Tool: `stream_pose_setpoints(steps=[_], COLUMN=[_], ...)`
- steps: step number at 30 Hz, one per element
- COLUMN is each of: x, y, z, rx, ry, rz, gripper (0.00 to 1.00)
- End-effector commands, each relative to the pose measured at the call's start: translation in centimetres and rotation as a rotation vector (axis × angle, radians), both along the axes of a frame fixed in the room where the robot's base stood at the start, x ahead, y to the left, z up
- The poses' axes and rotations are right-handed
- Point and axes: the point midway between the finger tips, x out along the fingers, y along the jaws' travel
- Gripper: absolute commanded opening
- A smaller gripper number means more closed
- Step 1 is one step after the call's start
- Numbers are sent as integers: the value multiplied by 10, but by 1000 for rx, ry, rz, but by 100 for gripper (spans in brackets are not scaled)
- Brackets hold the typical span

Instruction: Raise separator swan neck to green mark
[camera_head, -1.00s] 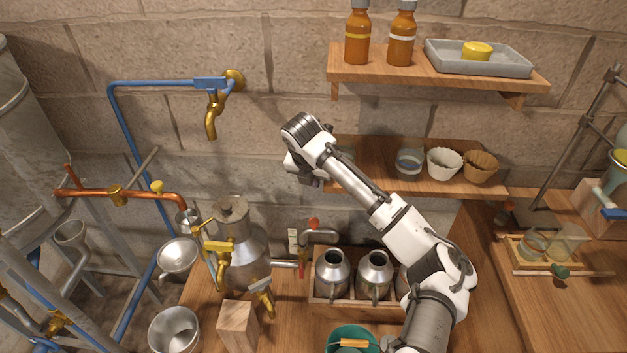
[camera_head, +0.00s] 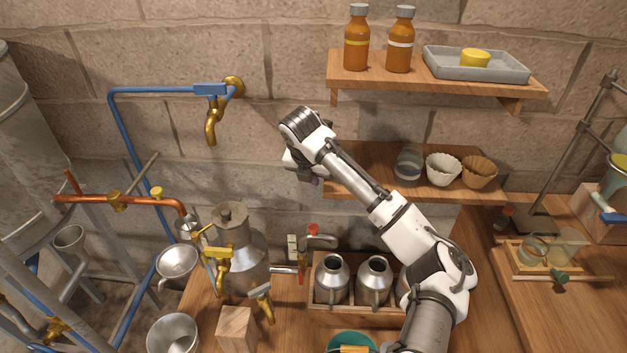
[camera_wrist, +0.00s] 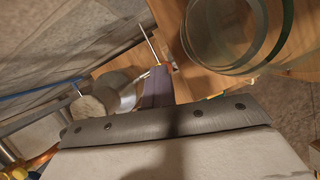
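The separator (camera_head: 240,255) is a metal can with a lid and brass taps, standing on the lower bench. A grey bent pipe with a red knob, which looks like the swan neck (camera_head: 322,241), rises to its right. A small pale plate (camera_head: 293,246) stands beside the pipe; I cannot make out a green mark on it. My gripper (camera_head: 306,170) is above the bent pipe, at the left end of the lower shelf, apart from the pipe.
A lower shelf (camera_head: 350,182) holds a glass jar (camera_head: 408,165) and fluted cups. A blue pipe with a brass tap (camera_head: 211,120) is at left. A glass vessel (camera_wrist: 235,30) fills the wrist view's upper right.

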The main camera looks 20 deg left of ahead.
Motion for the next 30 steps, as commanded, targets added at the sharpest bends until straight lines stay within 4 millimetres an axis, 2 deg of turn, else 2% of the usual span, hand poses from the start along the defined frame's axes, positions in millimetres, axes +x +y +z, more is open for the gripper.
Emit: stream_pose_setpoints(steps=[11,25,30], x=[0,0,0], y=[0,0,0], z=[12,13,12], rx=[1,1,1], ry=[-1,0,0], rz=[0,0,0], gripper=[0,1,23])
